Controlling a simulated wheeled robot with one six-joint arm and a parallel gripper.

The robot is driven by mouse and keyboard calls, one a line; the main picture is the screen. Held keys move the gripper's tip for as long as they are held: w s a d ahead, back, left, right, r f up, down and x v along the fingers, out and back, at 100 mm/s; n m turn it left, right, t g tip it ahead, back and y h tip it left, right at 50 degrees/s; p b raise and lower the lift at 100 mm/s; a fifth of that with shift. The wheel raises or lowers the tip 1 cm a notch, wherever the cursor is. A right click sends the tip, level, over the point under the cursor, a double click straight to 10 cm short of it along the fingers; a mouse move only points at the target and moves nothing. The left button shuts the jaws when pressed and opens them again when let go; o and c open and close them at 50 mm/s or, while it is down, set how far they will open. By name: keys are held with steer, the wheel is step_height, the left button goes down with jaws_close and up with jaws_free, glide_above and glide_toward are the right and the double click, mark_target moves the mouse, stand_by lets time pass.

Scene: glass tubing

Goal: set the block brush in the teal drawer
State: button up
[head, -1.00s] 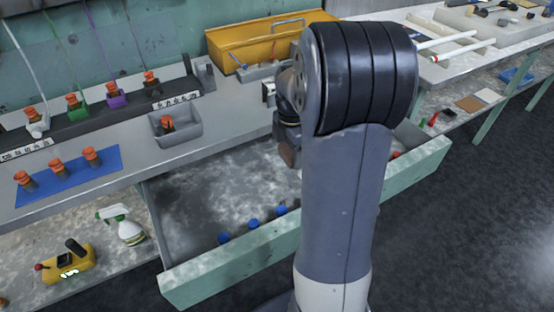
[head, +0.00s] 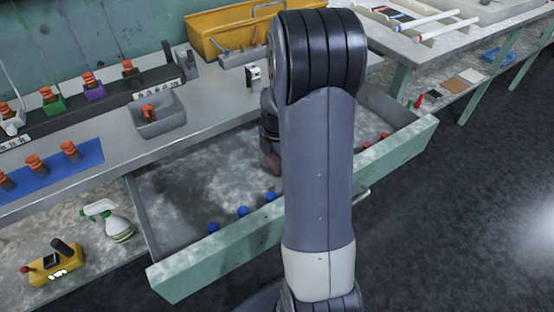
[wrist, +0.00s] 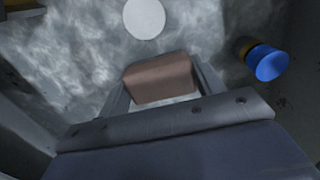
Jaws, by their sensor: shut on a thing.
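The teal drawer (head: 215,262) is pulled out below the counter, with a mottled grey floor. My gripper (wrist: 158,82) is shut on the brown block brush (wrist: 160,76), which sits between its two fingers in the wrist view. In the head view the brush (head: 271,161) shows as a small brown patch at the left edge of my arm, over the drawer's inside. My arm hides most of the gripper there. I cannot tell whether the brush touches the drawer floor.
Several blue-topped pieces (head: 243,211) line the drawer's front, and red ones (head: 367,146) lie at its right. A white disc (wrist: 144,18) lies ahead of the brush. A grey bin (head: 157,115) stands on the counter. The drawer's left floor is clear.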

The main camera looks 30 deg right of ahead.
steer(key=shift+f, duration=0.1)
steer(key=o, duration=0.4)
steer(key=shift+f, duration=0.1)
steer(key=o, duration=0.5)
step_height(320, 180, up, 12)
steer(key=shift+r+p, duration=0.25)
steer(key=shift+p, duration=0.65)
